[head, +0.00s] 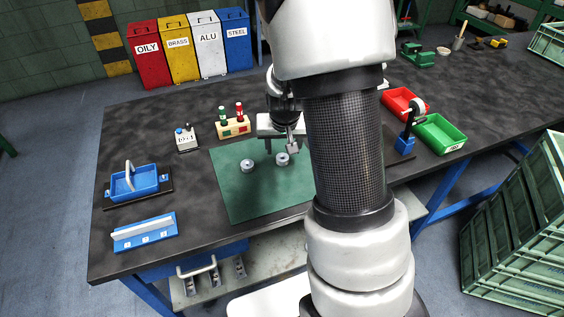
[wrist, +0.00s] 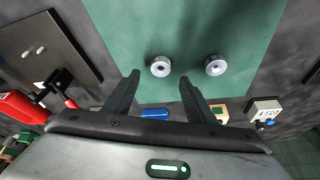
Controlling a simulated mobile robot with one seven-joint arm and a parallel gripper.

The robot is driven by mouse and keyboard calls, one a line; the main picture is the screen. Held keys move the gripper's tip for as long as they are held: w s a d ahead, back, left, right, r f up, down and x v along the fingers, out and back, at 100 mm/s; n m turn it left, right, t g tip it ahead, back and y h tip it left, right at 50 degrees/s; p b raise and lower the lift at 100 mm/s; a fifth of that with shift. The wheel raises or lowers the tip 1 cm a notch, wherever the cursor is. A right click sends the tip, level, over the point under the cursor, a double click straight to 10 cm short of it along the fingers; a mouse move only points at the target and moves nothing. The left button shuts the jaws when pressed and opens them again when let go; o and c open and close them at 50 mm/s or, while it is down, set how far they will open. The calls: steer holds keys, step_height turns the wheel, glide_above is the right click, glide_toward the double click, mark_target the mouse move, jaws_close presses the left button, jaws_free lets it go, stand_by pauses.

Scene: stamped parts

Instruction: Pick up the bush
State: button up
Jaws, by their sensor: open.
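Two short grey metal rings with a centre hole, both bush-like, lie on the green mat (head: 240,195). In the head view one ring (head: 247,166) is at the left and the other ring (head: 282,159) is just right of it, close below my gripper (head: 281,147). The wrist view shows a ring (wrist: 160,66) lined up with the gap between my fingers (wrist: 158,80) and another ring (wrist: 215,64) to the right. My gripper is open and empty, above the mat. I cannot tell which ring is the bush.
A wooden block with bottles (head: 233,126) and a small labelled box (head: 186,139) stand behind the mat. A blue tray (head: 145,180) and a blue rack (head: 145,232) are at left. Red (head: 402,102) and green bins (head: 438,133) are at right. My arm hides the mat's right side.

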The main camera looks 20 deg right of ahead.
mark_target(282, 159)
steer(key=b+x, duration=0.1)
steer(key=x, duration=0.5)
steer(key=shift+a+r, duration=0.1)
steer(key=c, duration=1.2)
